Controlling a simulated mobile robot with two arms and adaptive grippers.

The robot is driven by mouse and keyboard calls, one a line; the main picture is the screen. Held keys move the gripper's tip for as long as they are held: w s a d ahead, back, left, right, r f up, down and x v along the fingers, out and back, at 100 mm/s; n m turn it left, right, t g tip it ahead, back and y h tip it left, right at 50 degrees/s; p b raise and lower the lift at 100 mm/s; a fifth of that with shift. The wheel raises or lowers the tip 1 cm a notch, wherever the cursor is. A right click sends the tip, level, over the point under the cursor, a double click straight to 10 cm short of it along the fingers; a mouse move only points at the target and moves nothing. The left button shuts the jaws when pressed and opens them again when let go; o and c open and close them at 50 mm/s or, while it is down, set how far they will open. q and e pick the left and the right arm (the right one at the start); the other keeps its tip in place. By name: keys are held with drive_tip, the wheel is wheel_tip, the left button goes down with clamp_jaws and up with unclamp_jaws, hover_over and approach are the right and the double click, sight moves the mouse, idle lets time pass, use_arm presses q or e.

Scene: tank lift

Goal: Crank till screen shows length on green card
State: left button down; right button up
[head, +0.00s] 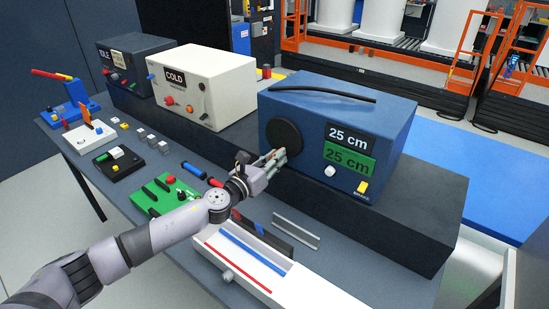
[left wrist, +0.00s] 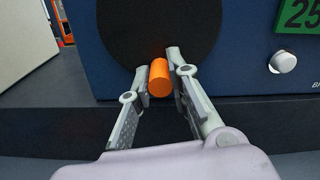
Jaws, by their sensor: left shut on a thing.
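A blue machine (head: 300,120) carries a black screen (head: 349,137) reading "25 cm". Just below the screen is a green card (head: 348,158), also reading "25 cm". A black crank disc (head: 284,136) is on the machine's front, and it fills the top of the left wrist view (left wrist: 160,30). An orange crank handle (left wrist: 160,78) sits at the disc's lower edge. My left gripper (head: 277,160) is at the bottom of the disc, its fingers shut on the orange handle. My right gripper is not in view.
A white knob (head: 330,171) and a yellow switch (head: 362,187) are right of the disc. A white machine labelled "COLD" (head: 205,85) stands to the left. A white tray (head: 255,275) with red and blue strips, and a green board (head: 165,193), lie in front.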

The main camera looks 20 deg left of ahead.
use_arm(q)
drive_tip(key=c, duration=1.6)
unclamp_jaws()
drive_tip(key=shift+s+f, duration=0.1)
drive_tip(key=shift+f, duration=0.1)
drive_tip(key=shift+o, duration=0.6)
drive_tip(key=shift+r, duration=0.1)
drive_tip(key=v, duration=1.2)
